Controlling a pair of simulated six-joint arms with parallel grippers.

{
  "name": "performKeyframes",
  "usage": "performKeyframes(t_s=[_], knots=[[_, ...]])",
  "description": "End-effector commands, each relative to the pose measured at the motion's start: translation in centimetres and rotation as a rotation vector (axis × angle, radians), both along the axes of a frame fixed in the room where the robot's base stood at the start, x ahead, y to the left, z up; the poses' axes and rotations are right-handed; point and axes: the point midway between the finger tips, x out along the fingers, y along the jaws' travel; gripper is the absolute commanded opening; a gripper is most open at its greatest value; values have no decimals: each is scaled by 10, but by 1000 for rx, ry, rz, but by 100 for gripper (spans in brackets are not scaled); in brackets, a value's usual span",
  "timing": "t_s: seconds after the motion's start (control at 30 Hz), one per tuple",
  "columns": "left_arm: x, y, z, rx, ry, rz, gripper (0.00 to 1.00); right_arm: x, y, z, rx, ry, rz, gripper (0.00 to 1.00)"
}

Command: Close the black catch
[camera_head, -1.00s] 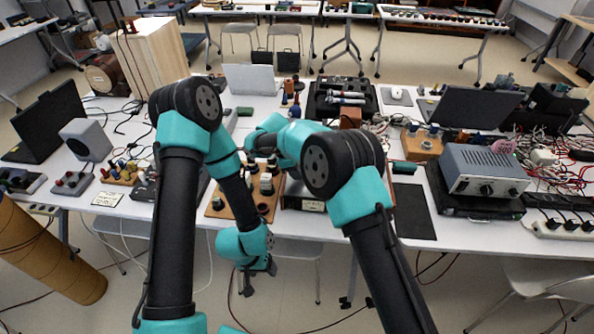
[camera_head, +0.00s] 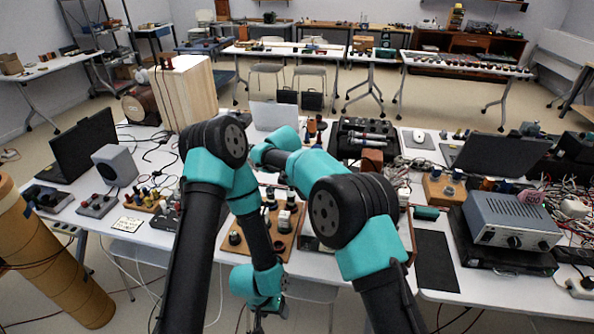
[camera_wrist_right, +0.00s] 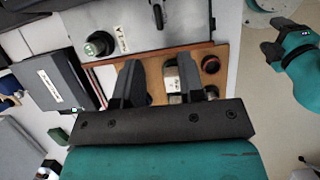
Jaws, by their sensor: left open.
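I cannot surely pick out the black catch. A small black part (camera_wrist_right: 158,16) on a grey plate (camera_wrist_right: 185,22) at the top of the right wrist view may be it. Below this plate is a brown wooden board (camera_wrist_right: 152,74) with knobs and a pale block; the board also shows in the head view (camera_head: 284,243). My right gripper (camera_wrist_right: 160,68) is open, its fingers apart in front of the board, with nothing gripped. The head view does not show its fingers clearly. My left gripper (camera_head: 264,312) is open and hangs low in front of the table edge, away from the board.
A grey speaker (camera_head: 115,165) and a black laptop (camera_head: 84,150) stand at the left. An open black case (camera_head: 365,135) lies behind the board. A grey instrument (camera_head: 512,222) and tangled wires crowd the right. A black mat (camera_head: 436,262) lies bare.

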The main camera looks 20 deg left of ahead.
Motion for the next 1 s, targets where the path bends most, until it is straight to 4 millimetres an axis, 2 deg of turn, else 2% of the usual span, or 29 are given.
performKeyframes(t_s=[0.23,0.43,0.6,1.0], knots=[[0,0,0,0,0,0,64,-2,19,45,3,-4,1,36],[0,0,0,0,0,0,64,-4,28,67,1,-1,-1,36],[0,0,0,0,0,0,64,-5,31,76,0,0,1,36],[0,0,0,0,0,0,64,-4,31,76,0,0,0,36]])
